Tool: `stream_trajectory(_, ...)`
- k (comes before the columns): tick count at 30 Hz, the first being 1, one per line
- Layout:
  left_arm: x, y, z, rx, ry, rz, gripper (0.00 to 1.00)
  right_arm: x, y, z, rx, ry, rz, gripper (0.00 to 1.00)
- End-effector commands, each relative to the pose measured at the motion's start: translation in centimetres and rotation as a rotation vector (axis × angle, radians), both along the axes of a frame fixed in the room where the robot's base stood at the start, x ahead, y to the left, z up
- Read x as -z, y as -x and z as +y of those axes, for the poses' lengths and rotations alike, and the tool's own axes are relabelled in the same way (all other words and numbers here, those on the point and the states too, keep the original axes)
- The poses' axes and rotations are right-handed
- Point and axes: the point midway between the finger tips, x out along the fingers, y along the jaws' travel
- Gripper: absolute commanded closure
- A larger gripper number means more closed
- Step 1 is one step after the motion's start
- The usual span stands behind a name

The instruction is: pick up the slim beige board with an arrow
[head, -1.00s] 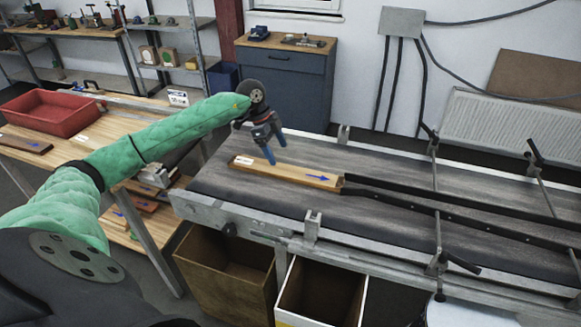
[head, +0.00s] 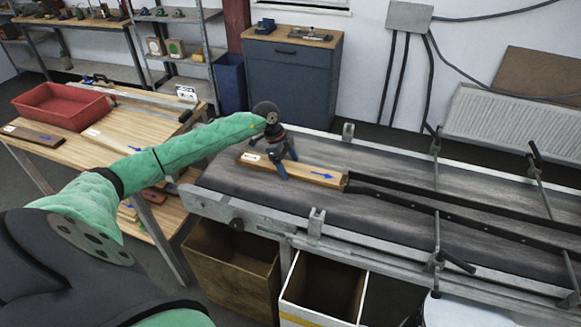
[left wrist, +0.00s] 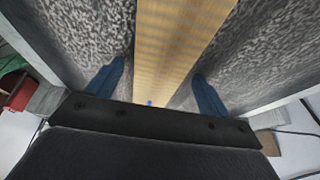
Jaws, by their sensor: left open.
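The slim beige board (head: 318,174) lies flat on the conveyor belt, with a blue arrow near its right end and a white label near its left end. Its right end is at the mouth of the dark guide rails. My left gripper (head: 282,173) is open over the board, left of the arrow. In the left wrist view the board (left wrist: 180,45) runs between the two blue fingers (left wrist: 157,92), with a gap on each side. I cannot tell how far the fingertips are above the belt. My right gripper is not in view.
The dark guide rails (head: 430,205) run along the belt (head: 300,205) to the right. Metal posts stand at the belt's edges. Two open bins (head: 230,285) stand below. A wooden table (head: 150,125) at left holds a red tray (head: 62,106) and other boards.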

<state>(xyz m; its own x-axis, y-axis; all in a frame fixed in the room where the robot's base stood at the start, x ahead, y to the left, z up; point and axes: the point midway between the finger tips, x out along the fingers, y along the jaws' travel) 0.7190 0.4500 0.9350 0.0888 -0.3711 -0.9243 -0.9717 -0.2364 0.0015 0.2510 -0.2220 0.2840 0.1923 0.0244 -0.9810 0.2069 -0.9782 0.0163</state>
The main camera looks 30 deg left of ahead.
Motion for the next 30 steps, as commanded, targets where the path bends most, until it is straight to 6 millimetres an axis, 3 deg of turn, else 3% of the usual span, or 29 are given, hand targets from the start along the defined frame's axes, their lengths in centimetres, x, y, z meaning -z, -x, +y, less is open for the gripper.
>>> stream_trajectory(8,0.2,0.0,-0.1,0.001,0.0,0.0,0.2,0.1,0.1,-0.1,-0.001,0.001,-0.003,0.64)
stream_trajectory(18,0.1,0.0,-0.1,0.001,0.001,-0.002,0.79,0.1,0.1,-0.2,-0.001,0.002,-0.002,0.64)
stream_trajectory(30,-1.0,-0.3,1.0,0.0,-0.001,-0.003,0.79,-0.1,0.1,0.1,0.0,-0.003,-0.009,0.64)
